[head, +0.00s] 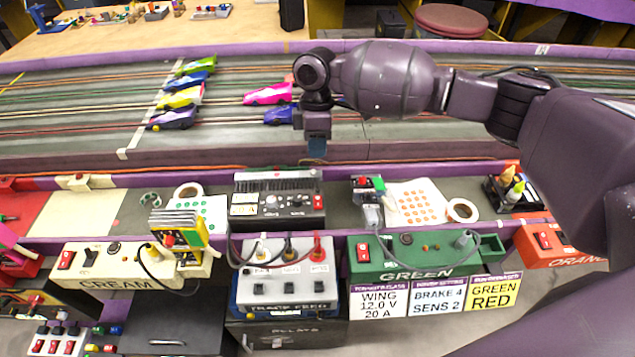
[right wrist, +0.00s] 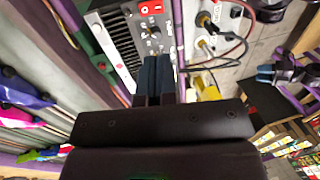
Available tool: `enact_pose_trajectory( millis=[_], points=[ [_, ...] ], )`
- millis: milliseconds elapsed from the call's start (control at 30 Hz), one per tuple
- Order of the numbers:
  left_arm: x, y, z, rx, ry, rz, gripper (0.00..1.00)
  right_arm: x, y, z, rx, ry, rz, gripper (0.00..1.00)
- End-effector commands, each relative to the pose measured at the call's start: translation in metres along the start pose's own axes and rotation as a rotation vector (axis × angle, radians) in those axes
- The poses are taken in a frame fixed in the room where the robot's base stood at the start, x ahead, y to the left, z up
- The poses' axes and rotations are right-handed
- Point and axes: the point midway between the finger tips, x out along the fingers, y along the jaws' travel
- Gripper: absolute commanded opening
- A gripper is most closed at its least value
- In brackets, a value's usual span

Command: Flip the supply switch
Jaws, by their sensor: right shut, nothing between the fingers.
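The power supply (head: 248,210) is a dark box with a finned top, standing on the shelf behind the track feed box. Its front panel carries knobs and a red switch (head: 318,201) at the right end. In the right wrist view the red switch (right wrist: 151,8) shows near the top edge, on the panel of the supply (right wrist: 120,40). My right gripper (head: 317,150) points down, fingers together and empty, above and behind the supply's right end. In the right wrist view its fingertips (right wrist: 154,62) appear over the panel below the knobs. I cannot tell whether they touch it. My left gripper is not in view.
The track feed box (head: 285,285) with plugged cables stands in front of the supply. The green controller (head: 415,255) is to its right, the cream one (head: 110,262) to its left. Several slot cars, including a pink one (head: 268,94), sit on the track behind.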

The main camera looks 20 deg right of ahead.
Motion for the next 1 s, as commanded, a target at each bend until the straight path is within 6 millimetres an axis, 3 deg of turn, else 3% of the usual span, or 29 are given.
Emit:
enact_pose_trajectory(
  millis=[700,1000],
  points=[
    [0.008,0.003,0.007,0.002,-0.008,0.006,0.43,0.113,0.000,0.000,0.002,-0.001,-0.004,0.00],
    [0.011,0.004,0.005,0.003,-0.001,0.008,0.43,0.137,0.000,0.000,0.001,-0.001,0.000,0.00]
  ],
)
